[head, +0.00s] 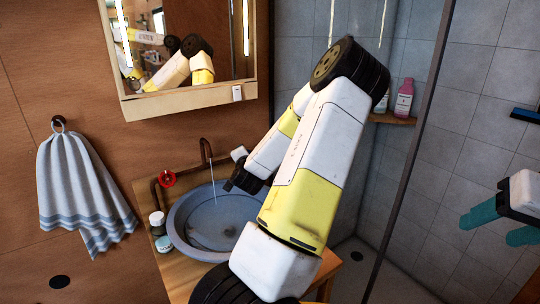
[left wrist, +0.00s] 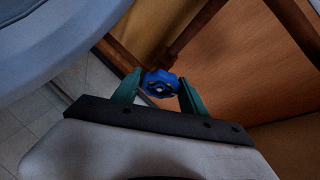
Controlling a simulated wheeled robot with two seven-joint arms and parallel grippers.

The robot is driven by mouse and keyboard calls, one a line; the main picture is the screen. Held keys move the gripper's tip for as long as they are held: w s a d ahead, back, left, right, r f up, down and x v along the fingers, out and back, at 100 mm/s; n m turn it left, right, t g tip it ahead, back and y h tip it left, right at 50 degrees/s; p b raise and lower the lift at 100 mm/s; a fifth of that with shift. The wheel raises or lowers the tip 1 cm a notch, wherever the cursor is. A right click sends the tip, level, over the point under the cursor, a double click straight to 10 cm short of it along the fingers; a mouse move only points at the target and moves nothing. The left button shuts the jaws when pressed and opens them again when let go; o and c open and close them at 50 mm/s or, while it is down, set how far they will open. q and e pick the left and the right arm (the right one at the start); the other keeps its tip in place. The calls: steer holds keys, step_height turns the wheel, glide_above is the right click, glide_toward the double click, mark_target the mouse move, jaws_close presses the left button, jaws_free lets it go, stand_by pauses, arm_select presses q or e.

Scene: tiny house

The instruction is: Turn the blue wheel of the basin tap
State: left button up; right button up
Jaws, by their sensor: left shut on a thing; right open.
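The blue wheel (left wrist: 160,84) shows in the left wrist view, below the basin (left wrist: 50,35). My left gripper (left wrist: 159,91) has its two green fingers on either side of the wheel and is shut on it. In the head view the blue wheel and left gripper are hidden. The tap (head: 206,152) stands behind the basin, which also shows in the head view (head: 180,236), and a thin stream of water runs from it. A red wheel (head: 167,178) is on a pipe left of the tap. My right gripper (head: 500,226) is open and empty at the right.
Small bottles (head: 157,222) stand on the wooden counter (head: 176,278) left of the basin. A striped towel (head: 80,190) hangs on the wall. A mirror cabinet (head: 185,100) is above. The glass shower edge (head: 412,150) stands to the right of my left arm.

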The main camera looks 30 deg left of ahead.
arm_select(q)
steer(key=shift+m+h, duration=0.5)
steer(key=shift+m, duration=0.6)
steer(key=o, duration=1.4)
steer(key=shift+c, duration=0.2)
steer(key=v, duration=0.7)
steer(key=shift+s+d+r, duration=0.2)
steer(key=shift+s+d, duration=0.05)
